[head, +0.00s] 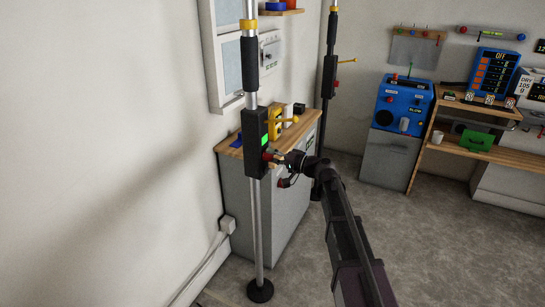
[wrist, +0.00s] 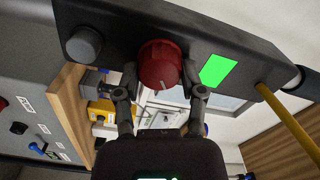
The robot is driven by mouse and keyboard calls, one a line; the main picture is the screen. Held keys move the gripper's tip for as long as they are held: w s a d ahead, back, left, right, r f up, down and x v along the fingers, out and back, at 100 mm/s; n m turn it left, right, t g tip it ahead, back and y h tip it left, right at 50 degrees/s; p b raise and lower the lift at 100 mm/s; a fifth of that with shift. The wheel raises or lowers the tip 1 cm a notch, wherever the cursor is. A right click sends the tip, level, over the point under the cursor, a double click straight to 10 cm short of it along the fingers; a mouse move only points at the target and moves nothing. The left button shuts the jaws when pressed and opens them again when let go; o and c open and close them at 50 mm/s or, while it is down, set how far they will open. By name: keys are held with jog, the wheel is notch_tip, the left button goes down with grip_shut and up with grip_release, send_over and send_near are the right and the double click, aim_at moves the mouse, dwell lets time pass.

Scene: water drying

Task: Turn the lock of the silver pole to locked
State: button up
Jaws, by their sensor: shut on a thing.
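The silver pole (head: 257,225) stands upright at the left of the head view, with a black lock box (head: 250,143) around its middle. The box carries a lit green panel (head: 264,140), which also shows in the wrist view (wrist: 218,71). A red round knob (wrist: 160,64) with a pale pointer line sits on the box beside the green panel. My gripper (head: 277,157) is at the box's lower right in the head view. In the wrist view its two fingers (wrist: 163,84) are shut on the red knob, one on each side. The lock's written markings do not show.
A second, black pole (head: 326,100) stands behind, with a yellow handle. A grey cabinet (head: 285,195) with a wooden top and a yellow device (head: 274,124) is behind the silver pole. A blue machine (head: 403,104) and a wooden desk (head: 480,153) stand at the right. The floor between is clear.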

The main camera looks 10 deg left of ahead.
jog(key=m, duration=0.7)
dwell(0.4)
jog(key=o, duration=1.1)
jog(key=shift+f, duration=0.1)
jog(key=shift+o, duration=0.2)
jog(key=v, duration=1.2)
